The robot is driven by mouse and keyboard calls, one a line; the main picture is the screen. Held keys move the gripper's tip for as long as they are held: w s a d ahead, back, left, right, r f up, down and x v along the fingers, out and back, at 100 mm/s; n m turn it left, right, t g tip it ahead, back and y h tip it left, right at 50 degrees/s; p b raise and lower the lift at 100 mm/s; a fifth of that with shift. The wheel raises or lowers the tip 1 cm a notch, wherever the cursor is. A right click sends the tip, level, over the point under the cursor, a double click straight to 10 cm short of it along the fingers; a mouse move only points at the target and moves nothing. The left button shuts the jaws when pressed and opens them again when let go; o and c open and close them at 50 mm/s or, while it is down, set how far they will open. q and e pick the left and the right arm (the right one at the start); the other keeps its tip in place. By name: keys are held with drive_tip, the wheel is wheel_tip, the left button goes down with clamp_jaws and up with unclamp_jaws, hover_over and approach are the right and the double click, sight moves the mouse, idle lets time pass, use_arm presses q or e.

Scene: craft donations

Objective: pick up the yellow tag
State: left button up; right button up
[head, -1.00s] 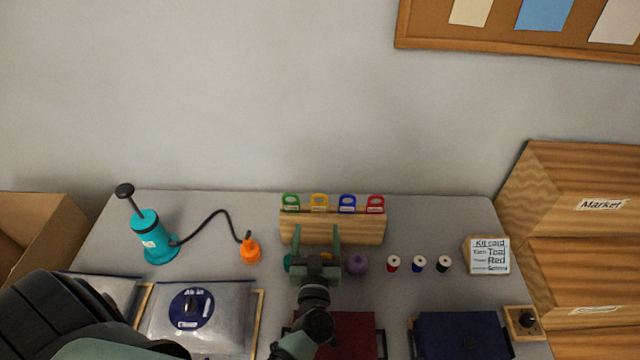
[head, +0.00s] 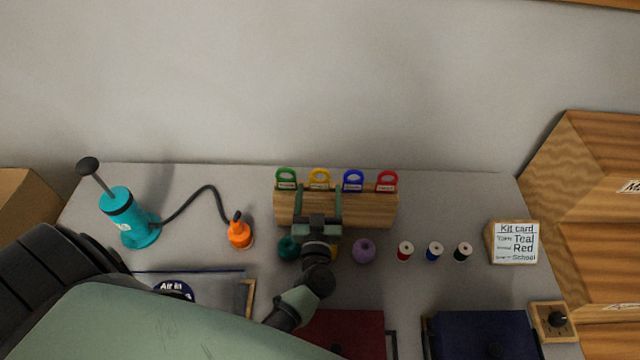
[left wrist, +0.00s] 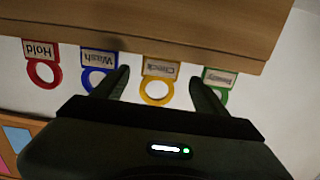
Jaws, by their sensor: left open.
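The yellow tag (head: 319,178) stands in the wooden rack (head: 370,209), second from the left, between the green tag (head: 286,179) and the blue tag (head: 353,181). A red tag (head: 387,181) is at the right end. My left gripper (head: 318,190) is open and empty in front of the rack, its fingers pointing at the yellow tag. In the left wrist view the picture is upside down, and the yellow tag (left wrist: 157,88) lies between the two open fingers (left wrist: 158,84), with no contact visible. The right gripper is not in view.
A teal pump (head: 125,217) with a black hose and orange nozzle (head: 239,233) stands at left. A teal ball (head: 288,247), a purple ball (head: 363,250) and spools (head: 434,251) sit before the rack. A kit card (head: 514,242) stands at right.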

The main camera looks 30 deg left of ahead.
sight(320, 182)
use_arm(q)
drive_tip(key=shift+w+a, duration=0.35)
drive_tip(key=shift+w, duration=0.25)
drive_tip(key=b+x, duration=0.2)
drive_tip(key=x, duration=0.1)
drive_tip(key=b+x, duration=0.1)
drive_tip(key=x, duration=0.1)
drive_tip(key=shift+w+f, duration=0.25)
drive_tip(key=shift+f, duration=0.05)
drive_tip(key=shift+s+r, duration=0.1)
drive_tip(key=c, duration=1.4)
